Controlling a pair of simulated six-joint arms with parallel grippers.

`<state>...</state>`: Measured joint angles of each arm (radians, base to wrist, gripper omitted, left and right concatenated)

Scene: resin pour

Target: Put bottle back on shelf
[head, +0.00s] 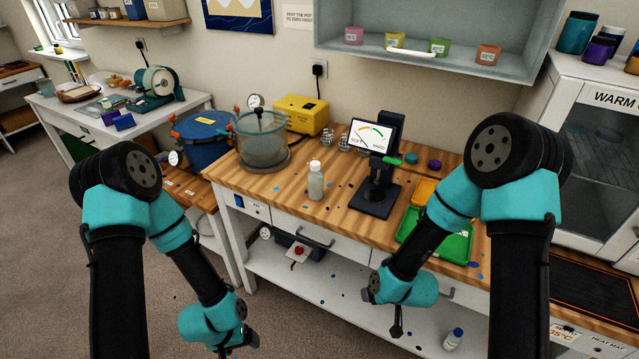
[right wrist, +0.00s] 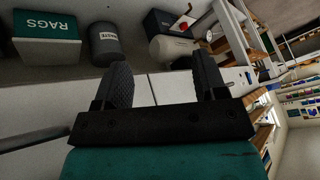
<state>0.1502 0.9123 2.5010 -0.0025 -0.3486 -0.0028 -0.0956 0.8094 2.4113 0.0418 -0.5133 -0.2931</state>
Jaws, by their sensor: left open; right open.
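A pale translucent bottle (head: 315,183) with a white cap stands upright on the wooden bench top (head: 270,190), left of the black gauge stand. A second, white bottle (head: 453,339) with a dark blue cap stands on the white lower shelf (head: 350,300) under the bench. My left gripper (head: 235,347) is low in front of the bench, open and apart from both bottles. My right gripper (head: 397,322) hangs in front of the lower shelf, left of the blue-capped bottle. In the right wrist view its jaws (right wrist: 165,78) are open with nothing held between them.
A clear pot (head: 263,140) and a gauge stand (head: 376,170) flank the translucent bottle. A green tray (head: 450,243) lies at the bench's right. A wall cabinet (head: 430,55) holds several coloured cups. A rags bin (right wrist: 47,38) shows in the right wrist view.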

